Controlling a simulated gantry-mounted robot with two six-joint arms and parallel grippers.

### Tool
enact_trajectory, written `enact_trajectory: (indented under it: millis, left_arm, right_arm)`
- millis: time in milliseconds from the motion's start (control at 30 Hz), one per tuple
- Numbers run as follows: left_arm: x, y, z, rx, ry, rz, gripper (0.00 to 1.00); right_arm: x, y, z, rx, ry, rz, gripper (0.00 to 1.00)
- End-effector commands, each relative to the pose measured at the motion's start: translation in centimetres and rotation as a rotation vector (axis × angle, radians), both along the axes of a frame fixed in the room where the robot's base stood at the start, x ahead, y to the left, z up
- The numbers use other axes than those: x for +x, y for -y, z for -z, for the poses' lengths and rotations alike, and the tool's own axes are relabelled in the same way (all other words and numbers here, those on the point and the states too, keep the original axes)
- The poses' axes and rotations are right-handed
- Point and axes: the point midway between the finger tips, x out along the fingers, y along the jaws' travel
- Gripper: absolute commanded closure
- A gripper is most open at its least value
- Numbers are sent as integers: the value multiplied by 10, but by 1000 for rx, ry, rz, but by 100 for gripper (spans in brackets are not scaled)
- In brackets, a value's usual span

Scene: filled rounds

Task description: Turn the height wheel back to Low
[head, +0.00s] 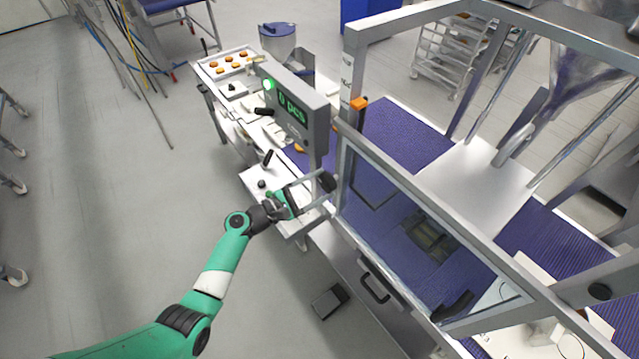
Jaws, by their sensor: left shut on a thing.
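My left gripper (322,184) reaches in from the lower left, beside the near side of the conveyor machine. Its pale fingers are shut on a small dark round part, which looks like the height wheel (328,181), below the display post. The wheel is small and partly covered by the fingers. No Low mark or pointer can be read on it from here. My right gripper is not in view.
A grey display box (296,108) with green digits and a lit green lamp stands above the wheel. A framed clear guard (430,235) is close on the right. Black-knobbed levers (267,158) rise from the white bench on the left.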

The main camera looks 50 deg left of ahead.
Motion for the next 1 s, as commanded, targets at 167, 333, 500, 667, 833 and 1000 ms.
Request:
enact_trajectory:
  millis: [167,333,500,667,833,1000]
  left_arm:
    - [0,0,-1,-113,-13,1,84]
    - [0,0,0,-184,-21,0,84]
    - [0,0,0,-219,-26,1,84]
    - [0,0,1,-230,-28,0,84]
    - [0,1,1,-231,-28,0,84]
    - [0,0,1,-230,-28,0,20]
  right_arm:
    - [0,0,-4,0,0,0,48]
    - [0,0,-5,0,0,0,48]
    - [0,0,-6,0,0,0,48]
    - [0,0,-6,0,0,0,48]
    - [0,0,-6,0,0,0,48]
    - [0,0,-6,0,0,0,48]
